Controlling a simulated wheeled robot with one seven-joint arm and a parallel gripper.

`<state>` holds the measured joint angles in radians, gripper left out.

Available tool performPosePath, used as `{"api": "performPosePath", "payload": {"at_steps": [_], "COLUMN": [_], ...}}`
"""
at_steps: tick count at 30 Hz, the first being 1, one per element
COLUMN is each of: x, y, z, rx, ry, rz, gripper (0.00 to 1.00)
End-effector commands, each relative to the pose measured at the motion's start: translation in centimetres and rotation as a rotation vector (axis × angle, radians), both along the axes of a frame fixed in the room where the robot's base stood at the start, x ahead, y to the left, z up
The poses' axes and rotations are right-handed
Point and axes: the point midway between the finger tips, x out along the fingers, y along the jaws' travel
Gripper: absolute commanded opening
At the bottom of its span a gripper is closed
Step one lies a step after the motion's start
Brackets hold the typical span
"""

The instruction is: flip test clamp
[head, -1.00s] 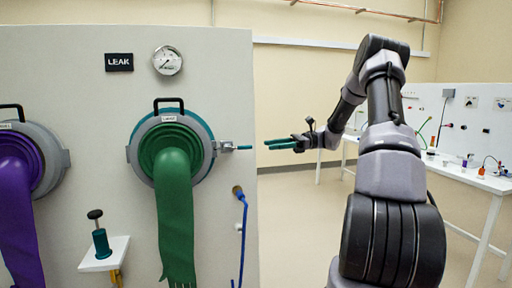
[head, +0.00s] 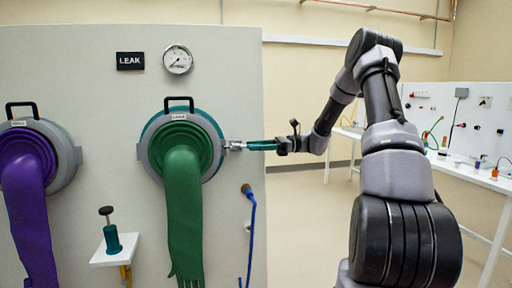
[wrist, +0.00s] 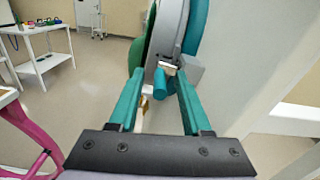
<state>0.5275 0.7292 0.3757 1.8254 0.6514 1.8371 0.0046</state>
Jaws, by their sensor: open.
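The test clamp (head: 235,145) is a small metal latch on the right side of the green glove port (head: 146,150). In the wrist view its short teal-blue lever (wrist: 160,84) stands out between my finger tips, below a metal piece. My gripper (head: 252,146) has reached the clamp from the right, its teal fingers level with it. In the wrist view my gripper (wrist: 160,76) is open, one finger on each side of the lever. Gaps show beside the lever, so I see no grip on it. In the head view the fingers hide most of the lever.
A purple glove port (head: 66,158) is at the left. Below is a white shelf (head: 103,258) with a teal plunger (head: 112,240). A blue hose (head: 252,225) hangs below the clamp. A gauge (head: 178,59) is above. The floor at right is free, up to a white bench (head: 478,180).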

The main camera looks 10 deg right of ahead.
Motion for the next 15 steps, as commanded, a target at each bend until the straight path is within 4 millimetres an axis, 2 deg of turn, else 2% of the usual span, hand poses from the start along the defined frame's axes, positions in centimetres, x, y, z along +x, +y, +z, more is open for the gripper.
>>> {"api": "performPosePath", "payload": {"at_steps": [6, 10, 15], "x": [-0.01, -0.01, -0.01], "y": [0.02, 0.01, -0.01], "z": [0.0, 0.0, 0.0], "rx": [0.0, 0.0, 0.0], "ry": [0.0, 0.0, 0.0], "rz": [0.0, 0.0, 0.0], "gripper": [0.48, 0.0, 0.0]}}
